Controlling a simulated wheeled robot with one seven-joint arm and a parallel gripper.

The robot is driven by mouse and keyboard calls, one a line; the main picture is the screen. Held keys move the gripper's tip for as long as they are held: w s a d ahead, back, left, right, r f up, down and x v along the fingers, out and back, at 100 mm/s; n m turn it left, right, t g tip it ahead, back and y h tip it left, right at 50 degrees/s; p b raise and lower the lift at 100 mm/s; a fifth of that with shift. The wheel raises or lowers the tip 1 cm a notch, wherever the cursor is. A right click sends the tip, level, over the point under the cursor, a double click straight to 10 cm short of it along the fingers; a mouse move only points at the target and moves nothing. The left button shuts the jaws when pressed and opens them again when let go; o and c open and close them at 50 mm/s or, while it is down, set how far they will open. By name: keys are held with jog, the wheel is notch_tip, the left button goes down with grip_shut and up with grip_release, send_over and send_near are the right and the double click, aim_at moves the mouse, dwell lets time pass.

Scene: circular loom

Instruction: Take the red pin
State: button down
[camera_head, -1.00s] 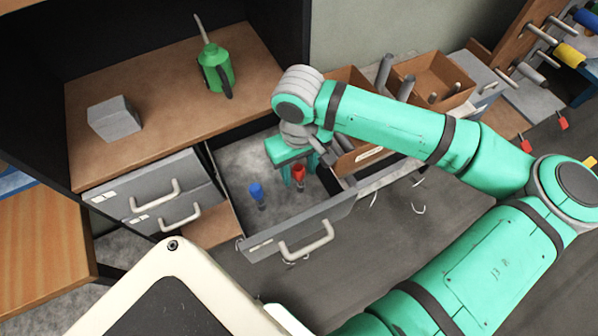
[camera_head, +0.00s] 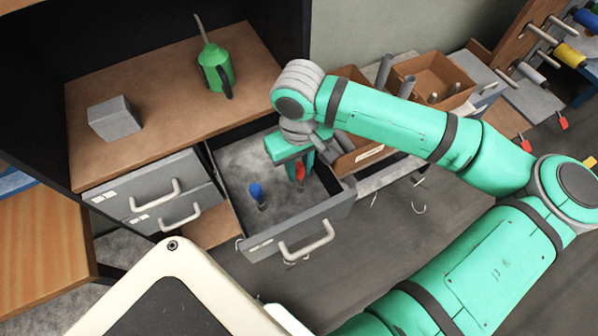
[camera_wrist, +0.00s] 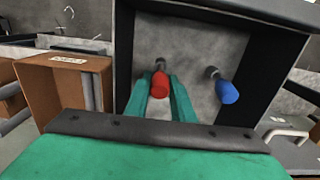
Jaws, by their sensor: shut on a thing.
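The red pin (camera_wrist: 160,84) stands in the open drawer (camera_head: 300,225), between the two teal fingers of my gripper (camera_wrist: 160,92). In the head view the red pin (camera_head: 300,171) shows partly behind a finger of my gripper (camera_head: 297,172). My gripper is shut on the red pin, pointing down into the drawer. The pin's grey lower end shows in the wrist view near the drawer floor; I cannot tell whether it touches. A blue pin (camera_head: 257,194) stands apart from the gripper, to its left in the head view; it shows at the right in the wrist view (camera_wrist: 227,92).
The drawer's walls surround my gripper. Brown bins (camera_head: 432,76) with grey rods stand to the right. A green oil can (camera_head: 217,68) and a grey block (camera_head: 114,118) sit on the cabinet top. Two closed drawers (camera_head: 150,190) are at the left.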

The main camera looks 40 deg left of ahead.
jog(key=shift+r, duration=0.15)
jog(key=shift+r, duration=2)
